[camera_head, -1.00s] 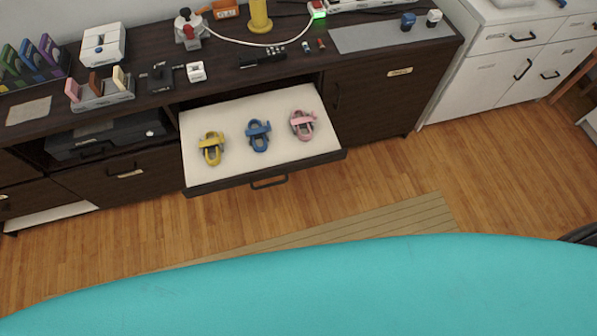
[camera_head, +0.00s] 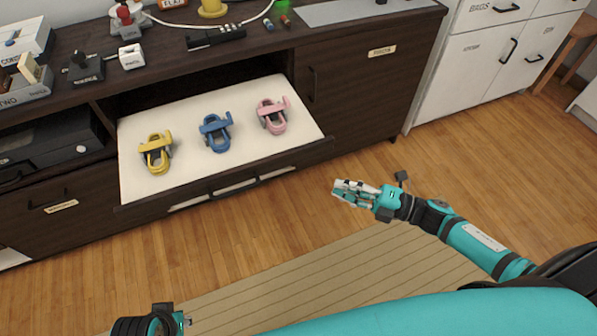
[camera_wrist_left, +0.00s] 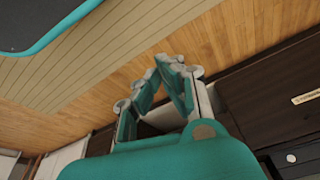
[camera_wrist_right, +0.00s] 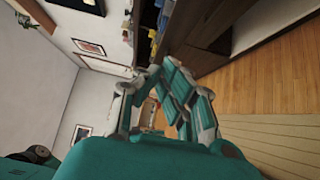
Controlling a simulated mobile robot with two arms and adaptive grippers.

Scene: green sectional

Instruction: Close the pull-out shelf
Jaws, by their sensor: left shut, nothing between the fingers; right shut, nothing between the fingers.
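The pull-out shelf (camera_head: 250,152) stands out from the dark cabinet in the head view. It has a white top and a dark front edge with a dark handle (camera_head: 236,187). Yellow (camera_head: 156,153), blue (camera_head: 215,132) and pink (camera_head: 272,115) clamp-like items rest on it. My right gripper (camera_head: 343,191) is shut and empty, in front and to the right of the shelf's near right corner, apart from it. My left gripper is mostly cut off at the bottom left of the head view; in the left wrist view (camera_wrist_left: 168,68) its fingers are shut and empty.
The dark cabinet top (camera_head: 260,42) carries small devices, a cable and a grey mat (camera_head: 350,10). White drawers (camera_head: 475,70) stand at the right. The wooden floor (camera_head: 370,160) before the cabinet is clear, with a striped mat (camera_head: 300,275) nearer me.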

